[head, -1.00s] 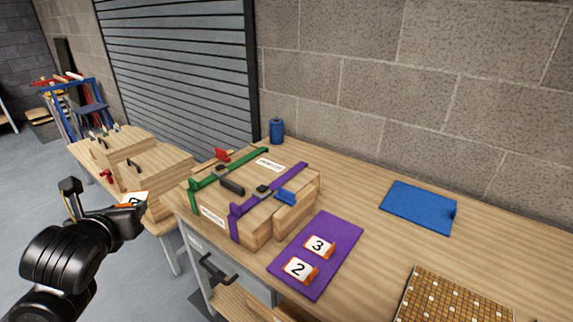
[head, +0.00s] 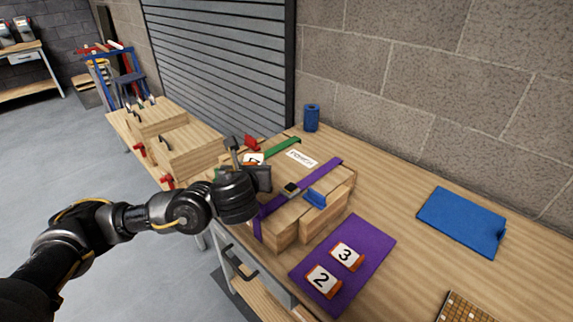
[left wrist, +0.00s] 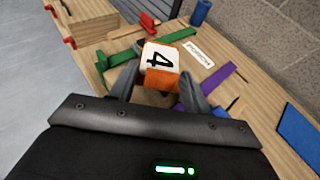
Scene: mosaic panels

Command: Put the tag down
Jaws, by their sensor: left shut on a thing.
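My left gripper (head: 248,163) is shut on an orange and white tag (head: 254,159). In the left wrist view the tag (left wrist: 160,56) shows the number 4 between the two fingers (left wrist: 160,82). The gripper is over the left part of a wooden case (head: 278,227) with a green strap (head: 283,147) and a purple strap (head: 325,172). Whether the tag touches the case cannot be told. Tags 3 (head: 347,256) and 2 (head: 323,280) lie on a purple mat (head: 374,239). My right gripper is not in view.
A blue cylinder (head: 312,118) stands behind. A blue mat (head: 460,220) lies to the right. Bare tabletop (head: 400,190) is between the mats.

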